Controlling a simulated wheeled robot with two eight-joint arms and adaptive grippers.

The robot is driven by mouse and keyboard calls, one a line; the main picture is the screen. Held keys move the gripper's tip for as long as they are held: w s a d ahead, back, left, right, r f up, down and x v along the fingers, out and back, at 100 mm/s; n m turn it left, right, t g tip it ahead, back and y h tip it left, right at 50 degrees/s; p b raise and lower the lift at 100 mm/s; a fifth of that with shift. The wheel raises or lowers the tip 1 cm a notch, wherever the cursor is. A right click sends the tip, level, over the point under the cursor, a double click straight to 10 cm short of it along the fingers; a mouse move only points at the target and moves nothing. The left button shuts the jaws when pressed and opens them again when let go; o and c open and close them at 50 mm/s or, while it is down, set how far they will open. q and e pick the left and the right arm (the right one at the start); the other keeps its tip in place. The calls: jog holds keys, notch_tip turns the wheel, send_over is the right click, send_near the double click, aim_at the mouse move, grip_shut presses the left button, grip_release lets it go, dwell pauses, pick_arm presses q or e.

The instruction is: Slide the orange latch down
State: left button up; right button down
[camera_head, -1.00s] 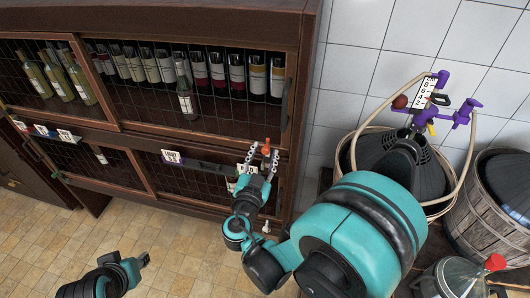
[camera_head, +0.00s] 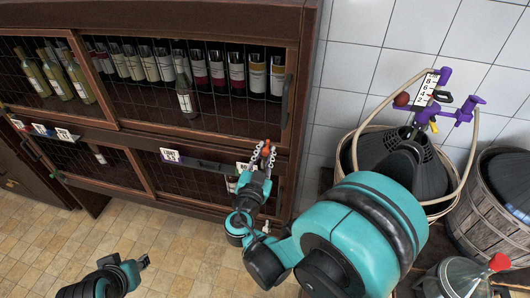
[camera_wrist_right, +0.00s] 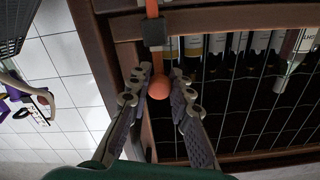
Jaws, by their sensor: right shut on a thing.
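The orange latch sits at the right end of the wooden cabinet front; its orange tip (camera_head: 267,143) shows between my right fingers in the head view. In the right wrist view its round orange knob (camera_wrist_right: 159,87) sits between the finger pads, with an orange rod running up through a dark bracket (camera_wrist_right: 154,31). My right gripper (camera_head: 264,155) is shut on the latch, its two chain-like fingers on either side of the knob. My left gripper (camera_head: 143,261) is low at the left, away from the cabinet; its jaw state is unclear.
The wooden cabinet (camera_head: 210,16) holds several wine bottles behind wire mesh. At the right stand a wicker-wrapped demijohn (camera_head: 395,160) with a purple-fitted hose, a wooden barrel (camera_head: 468,215) and a glass demijohn with a red cap (camera_head: 499,262). Tiled floor (camera_head: 185,262) is clear in front.

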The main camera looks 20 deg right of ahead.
jog(key=shift+f+b, duration=0.35)
jog(key=shift+f, duration=0.4)
jog(key=shift+s, duration=0.1)
jog(key=c, duration=1.3)
grip_release()
jog(key=shift+c, duration=0.2)
jog(key=shift+r, duration=0.1)
jog(key=v, duration=1.2)
